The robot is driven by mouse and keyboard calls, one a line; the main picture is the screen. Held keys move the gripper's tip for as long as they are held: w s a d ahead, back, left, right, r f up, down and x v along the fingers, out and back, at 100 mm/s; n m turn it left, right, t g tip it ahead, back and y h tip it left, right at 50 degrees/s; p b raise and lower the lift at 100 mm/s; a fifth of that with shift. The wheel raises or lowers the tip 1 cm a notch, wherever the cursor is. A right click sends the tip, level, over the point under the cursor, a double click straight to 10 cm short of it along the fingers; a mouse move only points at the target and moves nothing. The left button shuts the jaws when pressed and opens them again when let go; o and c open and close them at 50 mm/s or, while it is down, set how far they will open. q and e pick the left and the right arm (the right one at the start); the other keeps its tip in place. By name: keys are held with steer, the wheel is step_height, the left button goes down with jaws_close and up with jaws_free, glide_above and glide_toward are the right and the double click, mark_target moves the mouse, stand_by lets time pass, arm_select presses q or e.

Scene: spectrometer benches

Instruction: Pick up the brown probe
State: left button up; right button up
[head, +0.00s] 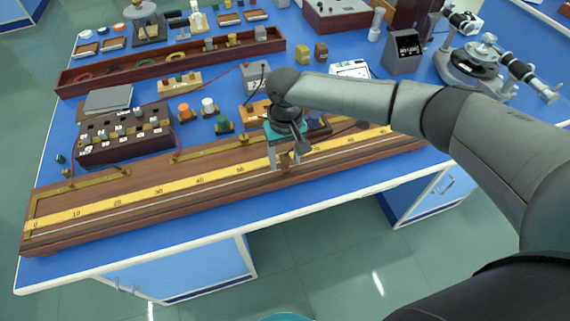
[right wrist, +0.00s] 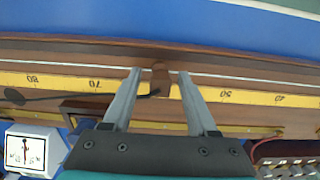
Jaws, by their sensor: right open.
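The brown probe (right wrist: 160,80) is a small brown block on the wooden metre bridge, with a dark wire (right wrist: 65,97) running to it from the left in the right wrist view. In the head view the probe (head: 285,160) shows partly between the fingers. My right gripper (right wrist: 160,72) is open and points down over the bridge. Its two fingers stand on either side of the probe, with a gap visible on each side. It also shows in the head view (head: 284,166). My left gripper is not in view.
The long wooden bridge (head: 130,204) with a yellow scale lies along the front of the blue bench. Behind it are a resistance box (head: 122,150), coloured plugs, a white meter (head: 350,69) and a long wooden tray (head: 170,68). A spectrometer (head: 470,65) stands at the right.

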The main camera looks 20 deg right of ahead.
jaws_close()
stand_by(0.3)
steer(key=shift+r, duration=0.1)
